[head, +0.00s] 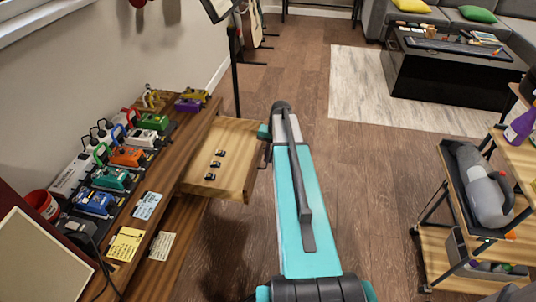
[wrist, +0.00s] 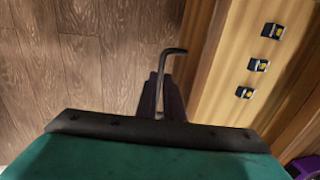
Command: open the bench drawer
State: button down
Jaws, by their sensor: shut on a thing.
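The bench drawer (head: 240,135) is a light wooden drawer pulled well out from the bench, with its inside showing. Several small black parts (head: 216,165) with yellowish marks lie in it. Its dark metal handle (wrist: 166,68) stands off the drawer front in the wrist view. My gripper (wrist: 160,95) is shut on the handle, with its dark fingers around the bar. In the head view my arm covers most of the gripper, and only part of it shows beside the drawer front.
The wooden bench (head: 185,139) along the left wall carries several coloured pedals, a red cup (head: 42,204) and paper notes (head: 125,244). A wheeled cart (head: 450,185) with a grey bottle-like tool stands at right. Open wooden floor (head: 370,200) lies between.

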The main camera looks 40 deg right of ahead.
jog(key=shift+w+d+r, duration=0.1)
jog(key=shift+w+d, duration=0.15)
jog(key=shift+w, duration=0.05)
jog(key=c, duration=2.1)
grip_release()
jog(key=shift+o, duration=1)
jog(key=shift+a, duration=0.2)
jog(key=shift+s+r, duration=0.1)
notch_tip(320, 180, up, 13)
jog(key=s+d+p, duration=0.1)
jog(key=s, duration=0.1)
jog(key=shift+d+p, duration=0.3)
